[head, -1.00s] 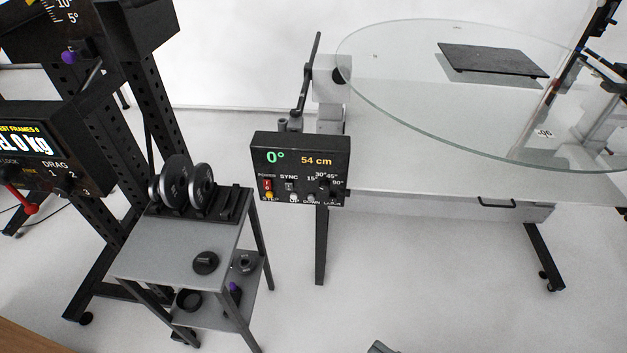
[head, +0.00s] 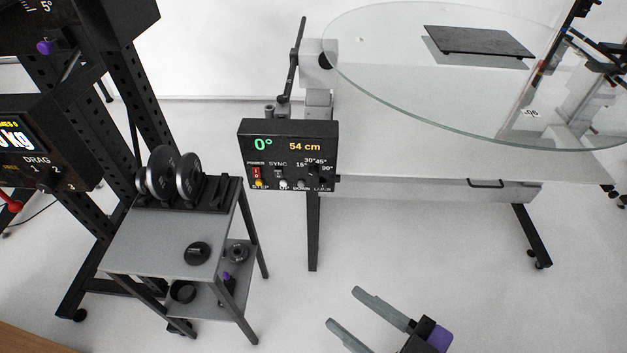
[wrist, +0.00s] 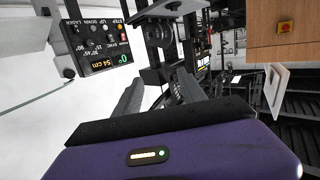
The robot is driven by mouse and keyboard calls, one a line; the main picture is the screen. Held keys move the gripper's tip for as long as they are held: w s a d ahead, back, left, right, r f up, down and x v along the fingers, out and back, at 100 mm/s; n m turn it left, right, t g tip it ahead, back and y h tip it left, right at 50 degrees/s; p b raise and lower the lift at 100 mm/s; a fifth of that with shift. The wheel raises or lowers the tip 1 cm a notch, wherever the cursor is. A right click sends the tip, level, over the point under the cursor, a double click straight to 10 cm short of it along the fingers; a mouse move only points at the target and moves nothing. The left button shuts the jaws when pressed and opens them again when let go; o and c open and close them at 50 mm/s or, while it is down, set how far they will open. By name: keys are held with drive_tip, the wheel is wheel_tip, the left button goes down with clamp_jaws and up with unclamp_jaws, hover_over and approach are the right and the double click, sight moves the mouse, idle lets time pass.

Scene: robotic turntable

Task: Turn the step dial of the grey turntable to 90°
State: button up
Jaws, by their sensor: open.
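The grey turntable has a round glass top (head: 400,95) and a black control box (head: 290,153) on its left front. The box display reads 0° and 54 cm. The step dial (head: 314,173) is a dark knob at the box's lower right, with marks 15°, 30°, 45° and 90° around it. Where its pointer aims is too small to tell. The box also shows upside down at the upper left of the wrist view (wrist: 103,50). My gripper (head: 343,307) is open and empty at the bottom of the head view, well below and in front of the box, touching nothing.
A small grey side table (head: 150,242) with black weight discs (head: 163,174) stands left of the box. A black frame with a DRAG panel (head: 40,150) is farther left. The floor before the box is clear.

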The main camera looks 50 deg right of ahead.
drive_tip(key=w+f+n+h, duration=0.1)
drive_tip(key=w+f+n, duration=0.6)
drive_tip(key=w, duration=0.5)
drive_tip(key=n+g+h+b, duration=0.2)
drive_tip(key=n+g+h, duration=0.3)
drive_tip(key=n+h, duration=1.2)
approach(314, 176)
wheel_tip(314, 176, up, 3)
drive_tip(key=s+n+y, duration=0.1)
drive_tip(key=n+y, duration=0.3)
drive_tip(key=shift+x, duration=4)
drive_tip(key=shift+s+d, duration=0.1)
clamp_jaws()
